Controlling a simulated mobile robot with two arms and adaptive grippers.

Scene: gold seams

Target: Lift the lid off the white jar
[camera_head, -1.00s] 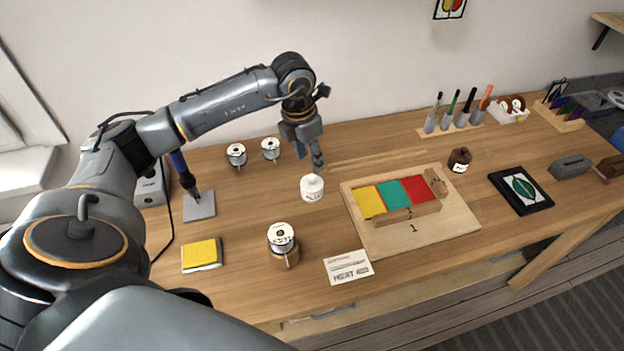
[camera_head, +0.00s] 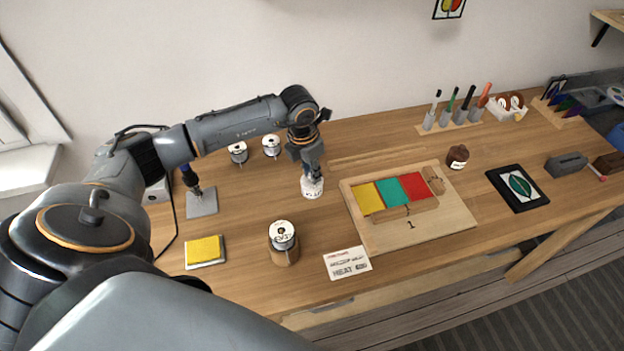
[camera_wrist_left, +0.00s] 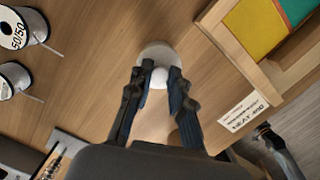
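The white jar (camera_head: 311,191) stands upright on the wooden bench, left of the board with coloured glass. My left gripper (camera_head: 314,176) points down over its top and hides part of the lid. In the left wrist view, the lid (camera_wrist_left: 157,53) shows as a pale disc with a round white knob (camera_wrist_left: 159,78). The fingertips of my left gripper (camera_wrist_left: 160,76) stand apart, one on each side of the knob. Whether they touch the knob is unclear.
A wooden board (camera_head: 408,231) with yellow, green and red glass lies to the right. A solder spool (camera_head: 283,246) and a printed card (camera_head: 347,263) are in front. Two more spools (camera_head: 239,153) (camera_head: 271,146) stand behind. A brown jar (camera_head: 457,157) is farther right.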

